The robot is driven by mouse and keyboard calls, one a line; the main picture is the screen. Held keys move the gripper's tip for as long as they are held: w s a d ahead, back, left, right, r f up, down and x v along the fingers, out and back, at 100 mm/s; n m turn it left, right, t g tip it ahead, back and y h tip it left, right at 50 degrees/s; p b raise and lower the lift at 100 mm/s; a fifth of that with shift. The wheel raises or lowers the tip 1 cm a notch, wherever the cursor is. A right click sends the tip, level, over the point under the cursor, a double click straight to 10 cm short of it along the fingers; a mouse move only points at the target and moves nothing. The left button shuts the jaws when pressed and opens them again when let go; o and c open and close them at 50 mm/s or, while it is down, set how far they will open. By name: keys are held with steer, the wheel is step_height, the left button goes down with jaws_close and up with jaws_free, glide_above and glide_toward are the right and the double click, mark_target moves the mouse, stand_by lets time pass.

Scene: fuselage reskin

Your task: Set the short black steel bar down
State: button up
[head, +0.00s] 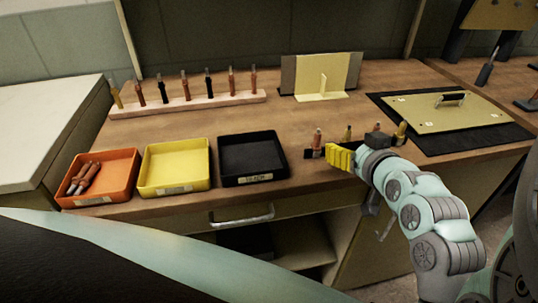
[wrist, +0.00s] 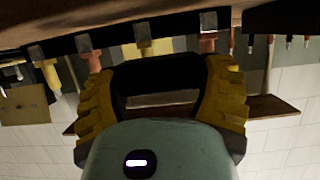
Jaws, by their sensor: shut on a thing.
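My gripper (head: 341,158) has yellow fingers and is low over the front right of the wooden bench. In the wrist view my gripper (wrist: 160,75) has its two fingers apart, with a dark piece, seemingly the short black steel bar (wrist: 157,72), between them. The bar's ends and underside are hidden. Just beyond the fingertips runs a dark strip (wrist: 62,47) with silver squares and several copper and brass-coloured fasteners along it. I cannot tell whether the bar touches the bench.
Orange (head: 128,180), yellow (head: 197,184) and black (head: 278,176) bins stand along the front left. A wooden rack (head: 190,106) holds several fasteners behind. A yellow panel with a handle (head: 450,115) lies on a black mat at right. An angled stand (head: 290,78) is at the back.

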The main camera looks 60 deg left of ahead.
steer(key=shift+w+r, duration=0.1)
steer(key=shift+w, duration=0.55)
steer(key=shift+s+f, duration=0.1)
steer(key=shift+f, duration=1.7)
steer(key=shift+f, duration=0.15)
steer(key=o, duration=1.2)
steer(key=shift+o, duration=0.2)
steer(key=shift+r, duration=0.2)
steer(key=shift+d, duration=0.3)
steer(key=p+v, duration=0.3)
steer(key=v, duration=0.8)
steer(key=shift+s+d+p, duration=0.15)
steer(key=shift+s+p, duration=0.05)
steer(key=shift+p, duration=0.1)
